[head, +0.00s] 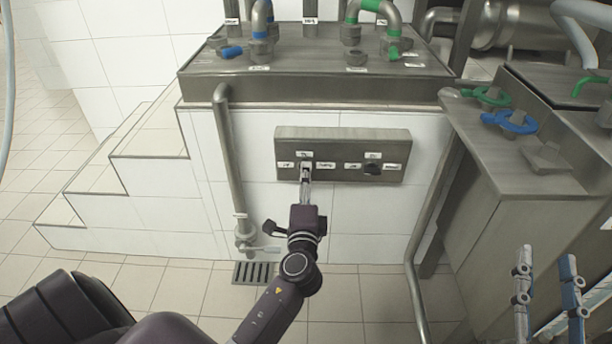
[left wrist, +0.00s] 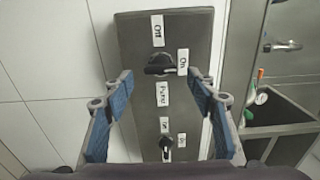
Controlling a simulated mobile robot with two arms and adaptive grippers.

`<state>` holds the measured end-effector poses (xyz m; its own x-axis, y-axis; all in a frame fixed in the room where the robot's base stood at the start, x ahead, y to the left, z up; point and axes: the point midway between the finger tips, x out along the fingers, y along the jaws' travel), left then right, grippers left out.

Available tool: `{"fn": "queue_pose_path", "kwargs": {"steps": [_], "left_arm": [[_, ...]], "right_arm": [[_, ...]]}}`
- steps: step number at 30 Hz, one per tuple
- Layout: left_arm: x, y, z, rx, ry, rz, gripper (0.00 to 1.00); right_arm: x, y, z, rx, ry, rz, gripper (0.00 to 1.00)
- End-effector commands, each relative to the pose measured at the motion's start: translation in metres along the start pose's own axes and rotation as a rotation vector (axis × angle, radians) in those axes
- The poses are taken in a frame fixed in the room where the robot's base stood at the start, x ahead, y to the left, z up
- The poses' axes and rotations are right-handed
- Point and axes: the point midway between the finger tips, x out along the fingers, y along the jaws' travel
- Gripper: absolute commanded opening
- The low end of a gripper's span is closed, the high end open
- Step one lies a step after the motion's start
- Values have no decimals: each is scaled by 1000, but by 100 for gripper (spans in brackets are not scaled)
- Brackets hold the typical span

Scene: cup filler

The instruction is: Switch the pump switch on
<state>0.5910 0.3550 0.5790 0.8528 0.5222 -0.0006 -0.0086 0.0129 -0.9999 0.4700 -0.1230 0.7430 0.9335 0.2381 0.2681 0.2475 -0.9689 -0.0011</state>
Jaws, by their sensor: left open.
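A grey switch panel (head: 340,138) is on the white tiled wall; it also fills the middle of the left wrist view (left wrist: 139,105). The black pump switch (left wrist: 161,66) has an Off label, an On label and a Pump label around it. Its handle lies crosswise in the left wrist view, one end towards On. My left gripper (head: 306,172) is at this switch and mostly hides it in the head view. In the left wrist view its two blue fingers (left wrist: 160,76) are spread on either side, with no clear contact. My right gripper (head: 546,262) is open and empty, low at the right.
A second black switch (head: 372,169) sits on the same panel, to the right. A vertical pipe (head: 228,150) runs left of the panel. Tiled steps (head: 150,142) rise at the left. A metal counter with blue and green valve handles (head: 510,121) stands at the right.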

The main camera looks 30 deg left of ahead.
Motion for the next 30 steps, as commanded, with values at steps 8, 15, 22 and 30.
{"fn": "queue_pose_path", "kwargs": {"steps": [8, 15, 22, 30], "left_arm": [[-61, 2, 0, 1, 1, 4, 52], [-87, 1, 0, 1, 0, 1, 52], [-90, 0, 0, 1, 0, 1, 52], [-90, 0, 0, 1, 0, 0, 52]], "right_arm": [[0, 0, 0, 0, 0, 1, 34], [0, 0, 0, 0, 0, 1, 34], [0, 0, 0, 0, -1, 1, 34], [0, 0, 0, 0, -1, 1, 34]]}}
